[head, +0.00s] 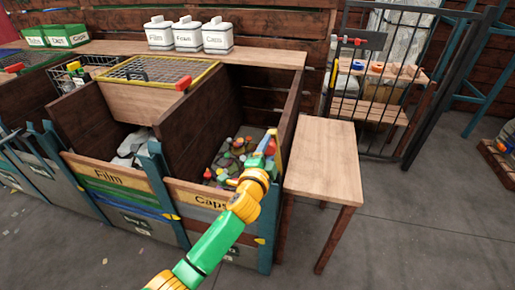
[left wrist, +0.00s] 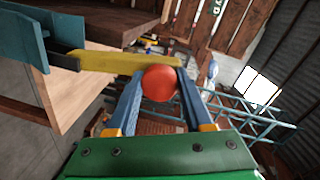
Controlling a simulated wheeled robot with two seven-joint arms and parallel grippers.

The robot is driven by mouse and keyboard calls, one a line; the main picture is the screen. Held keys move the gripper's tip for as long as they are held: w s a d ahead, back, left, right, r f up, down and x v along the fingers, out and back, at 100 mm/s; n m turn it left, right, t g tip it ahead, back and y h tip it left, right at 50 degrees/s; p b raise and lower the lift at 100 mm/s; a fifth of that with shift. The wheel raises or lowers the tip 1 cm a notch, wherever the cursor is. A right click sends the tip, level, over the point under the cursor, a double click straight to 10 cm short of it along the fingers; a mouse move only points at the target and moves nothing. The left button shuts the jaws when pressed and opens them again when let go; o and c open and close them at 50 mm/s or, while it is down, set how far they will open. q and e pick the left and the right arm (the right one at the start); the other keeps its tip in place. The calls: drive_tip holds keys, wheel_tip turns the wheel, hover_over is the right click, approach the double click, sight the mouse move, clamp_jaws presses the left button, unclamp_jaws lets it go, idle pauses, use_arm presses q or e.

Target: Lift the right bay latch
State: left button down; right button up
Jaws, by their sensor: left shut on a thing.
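The right bay latch is a yellow bar (left wrist: 115,62) with a round red knob (left wrist: 160,83) at its end in the left wrist view. In the head view the yellow piece (head: 279,150) shows at the right wall of the Caps bay, partly hidden by my gripper. My left gripper (head: 268,143) reaches there over the bay's front; in the left wrist view its blue fingers (left wrist: 160,90) are either side of the red knob, shut on it. My right gripper is in neither view.
The Caps bay (head: 207,196) holds a pile of small coloured caps. A wooden side table (head: 322,165) stands close to its right. A mesh lid with yellow frame (head: 208,72) lies left of it. A barred gate (head: 385,100) stands behind.

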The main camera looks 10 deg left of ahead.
use_arm(q)
drive_tip(key=shift+s+d+f+m+y+b, duration=0.1)
drive_tip(key=shift+d+m+y+b, duration=0.25)
drive_tip(key=shift+d+m, duration=1.75)
drive_tip(key=shift+d+n, duration=0.3)
drive_tip(key=shift+c, duration=1.7)
unclamp_jaws()
drive_tip(key=s, duration=0.7)
drive_tip(key=shift+r, duration=0.4)
